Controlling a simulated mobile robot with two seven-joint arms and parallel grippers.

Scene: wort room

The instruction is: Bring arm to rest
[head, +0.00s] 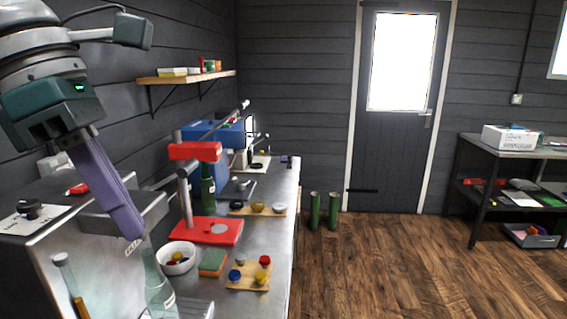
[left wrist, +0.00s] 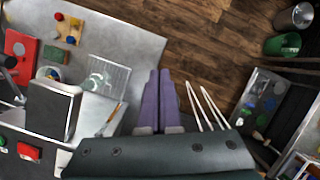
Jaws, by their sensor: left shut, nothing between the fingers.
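My left gripper (head: 128,232) comes in from the upper left in the head view, its purple fingers pointing down in front of the steel machine. In the left wrist view the two purple fingers (left wrist: 160,75) lie side by side, shut, with nothing between them. They are above the wooden floor just off the bench edge in that view. My right arm and gripper are not in view.
The steel bench (head: 270,205) carries a red-based stand (head: 207,230), a white bowl (head: 177,262), a sponge (head: 213,262) and clear glassware (head: 160,290) close below the gripper. A steel machine (head: 60,245) stands left.

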